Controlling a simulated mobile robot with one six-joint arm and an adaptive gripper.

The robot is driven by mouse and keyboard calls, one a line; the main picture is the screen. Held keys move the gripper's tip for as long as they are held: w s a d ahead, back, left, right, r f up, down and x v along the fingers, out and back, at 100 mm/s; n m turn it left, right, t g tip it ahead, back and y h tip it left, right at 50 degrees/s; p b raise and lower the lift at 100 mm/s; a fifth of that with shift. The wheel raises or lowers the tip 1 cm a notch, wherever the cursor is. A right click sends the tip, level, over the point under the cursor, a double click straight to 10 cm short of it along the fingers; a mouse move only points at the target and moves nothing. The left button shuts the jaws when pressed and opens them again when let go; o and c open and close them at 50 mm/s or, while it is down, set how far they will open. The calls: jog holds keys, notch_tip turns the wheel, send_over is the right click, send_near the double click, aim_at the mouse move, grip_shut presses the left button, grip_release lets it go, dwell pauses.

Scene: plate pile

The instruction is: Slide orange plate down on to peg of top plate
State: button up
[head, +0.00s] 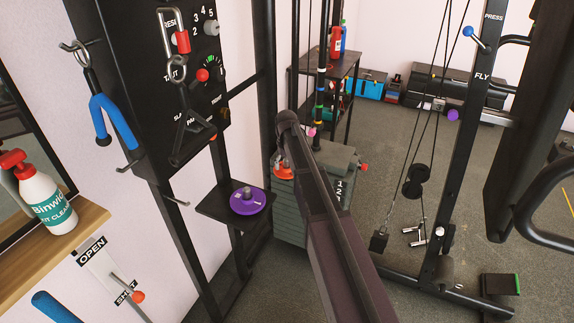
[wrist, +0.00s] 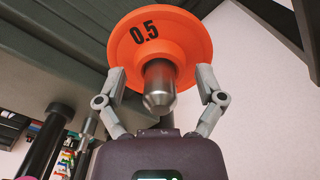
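The orange plate (wrist: 184,34), marked 0.5, fills the upper middle of the wrist view. In the head view the orange plate (head: 284,174) is partly hidden by my arm, at the top of the grey weight stack (head: 291,224). The top plate (head: 335,160) shows right of my arm. How far the orange plate sits above it is hidden.
A purple plate (head: 250,206) rests on a small dark shelf (head: 216,204) left of the stack. Black machine uprights (head: 262,90) and guide rods stand close to my arm. A spray bottle (head: 46,200) stands on a wooden ledge at the left.

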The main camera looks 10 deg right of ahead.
jog(key=shift+r, duration=0.2)
dwell(0.4)
notch_tip(320, 180, up, 11)
jog(key=p, duration=1.1)
dwell(0.5)
jog(key=s+r+m+p, duration=0.1)
jog(key=s+r+p, duration=0.1)
jog(key=s, duration=1.2)
jog(key=s+r+m+p, duration=0.1)
jog(key=s+r+p, duration=0.1)
jog(key=s, duration=1.3)
jog(key=shift+r+p, duration=0.25)
jog(key=shift+p, duration=0.2)
